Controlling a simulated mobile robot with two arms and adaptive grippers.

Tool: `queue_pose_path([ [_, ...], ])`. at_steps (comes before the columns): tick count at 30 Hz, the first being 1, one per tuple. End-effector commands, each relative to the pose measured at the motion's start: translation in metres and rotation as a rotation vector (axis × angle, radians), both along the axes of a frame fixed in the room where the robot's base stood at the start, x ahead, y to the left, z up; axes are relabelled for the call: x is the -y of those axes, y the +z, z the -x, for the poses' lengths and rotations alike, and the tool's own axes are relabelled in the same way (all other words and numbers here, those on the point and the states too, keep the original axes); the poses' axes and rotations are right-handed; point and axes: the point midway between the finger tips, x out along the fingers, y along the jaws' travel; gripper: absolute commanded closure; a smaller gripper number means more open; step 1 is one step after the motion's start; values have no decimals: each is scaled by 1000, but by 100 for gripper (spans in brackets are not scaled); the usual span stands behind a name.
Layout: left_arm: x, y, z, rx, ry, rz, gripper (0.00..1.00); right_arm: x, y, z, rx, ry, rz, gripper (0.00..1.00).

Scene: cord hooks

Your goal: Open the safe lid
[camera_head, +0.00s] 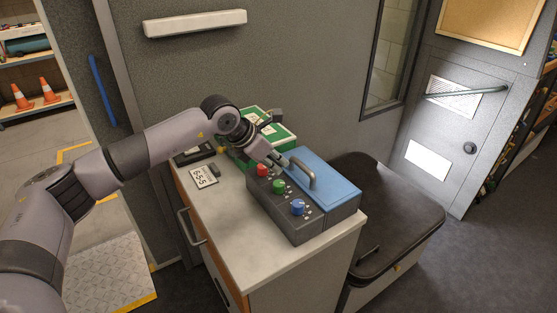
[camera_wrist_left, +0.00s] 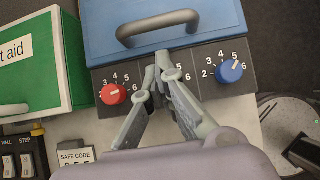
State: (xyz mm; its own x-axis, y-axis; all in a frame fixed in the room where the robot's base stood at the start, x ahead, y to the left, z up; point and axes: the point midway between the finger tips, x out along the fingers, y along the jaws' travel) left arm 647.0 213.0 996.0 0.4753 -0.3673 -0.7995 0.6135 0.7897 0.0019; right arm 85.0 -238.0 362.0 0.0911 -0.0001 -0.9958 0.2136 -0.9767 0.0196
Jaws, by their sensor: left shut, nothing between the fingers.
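The safe (camera_head: 283,213) is a grey box with a blue lid (camera_head: 325,180) on the white cabinet top. The lid is down and has a grey handle (camera_wrist_left: 158,28). Its front panel carries a red dial (camera_wrist_left: 113,94), a green dial (camera_head: 279,186) and a blue dial (camera_wrist_left: 230,71). The red and blue pointers both tilt up and to the right. My left gripper (camera_wrist_left: 165,66) is shut and empty, just in front of the lid and above the panel. It hides the green dial in the wrist view. My right gripper is not in view.
A safe code card (camera_head: 202,176) lies left of the safe. A green and white first aid box (camera_wrist_left: 35,65) stands behind it, with a switch panel (camera_wrist_left: 18,158) alongside. A dark padded bench (camera_head: 395,205) is to the right. The cabinet top's front is clear.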

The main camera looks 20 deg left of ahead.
Motion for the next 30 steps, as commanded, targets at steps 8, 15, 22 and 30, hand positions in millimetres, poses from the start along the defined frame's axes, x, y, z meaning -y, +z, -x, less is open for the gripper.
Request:
queue_pose_path([
  [8,20,-38,-23,-2,-2,1,100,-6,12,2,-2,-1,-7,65],
  [15,26,-53,-31,0,-2,1,100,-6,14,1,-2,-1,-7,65],
  [22,26,-54,-32,1,-2,2,100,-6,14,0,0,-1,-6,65],
  [30,27,-50,-33,-11,-3,-7,100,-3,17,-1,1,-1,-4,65],
])
